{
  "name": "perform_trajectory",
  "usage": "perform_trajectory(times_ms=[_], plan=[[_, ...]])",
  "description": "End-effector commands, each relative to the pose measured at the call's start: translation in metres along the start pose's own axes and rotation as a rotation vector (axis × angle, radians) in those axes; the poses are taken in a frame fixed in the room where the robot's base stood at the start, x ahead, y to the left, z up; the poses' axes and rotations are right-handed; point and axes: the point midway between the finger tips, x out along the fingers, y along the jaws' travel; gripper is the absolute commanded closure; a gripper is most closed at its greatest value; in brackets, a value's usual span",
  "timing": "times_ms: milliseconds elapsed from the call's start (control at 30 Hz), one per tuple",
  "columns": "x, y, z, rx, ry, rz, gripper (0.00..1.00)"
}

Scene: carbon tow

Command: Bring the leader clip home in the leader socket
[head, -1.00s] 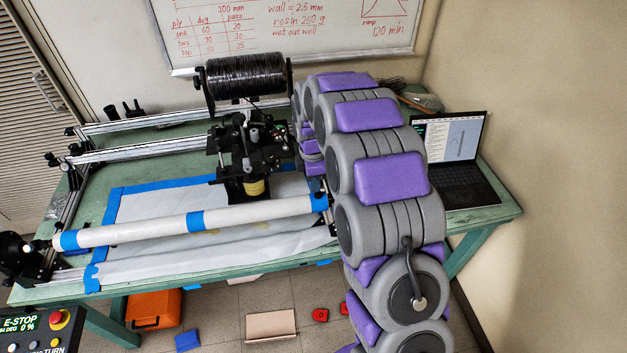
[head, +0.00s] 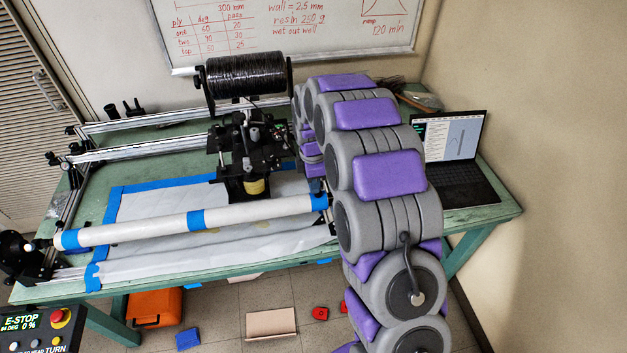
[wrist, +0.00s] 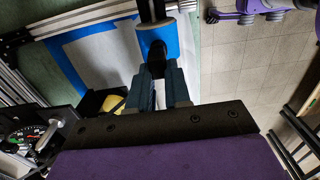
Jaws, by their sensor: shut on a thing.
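In the wrist view my gripper (wrist: 160,97) points at the blue-taped end of the white mandrel (wrist: 160,38). Its two dark fingers are close together, shut on a narrow thing that I take for the leader clip. Only a pale sliver shows between the fingers, so the clip's shape and tilt are hidden. A dark round piece stands at the mandrel end, just past the fingertips; I cannot tell whether it is the leader socket or whether the clip touches it. In the head view my arm hides my gripper, and the mandrel (head: 150,229) lies across the bench.
The winding carriage (head: 245,150) with a black tow spool (head: 245,76) stands behind the mandrel, close left of my arm. A laptop (head: 455,150) sits at the bench's right end. An orange case (head: 154,306) and several small items lie on the floor.

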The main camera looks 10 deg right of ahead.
Motion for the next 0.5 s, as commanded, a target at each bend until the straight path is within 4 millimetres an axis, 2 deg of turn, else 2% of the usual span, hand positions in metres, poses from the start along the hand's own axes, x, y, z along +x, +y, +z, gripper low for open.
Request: perform_trajectory(times_ms=[500], plan=[[0.012,-0.001,0.000,0.000,0.000,-0.001,1.00]])
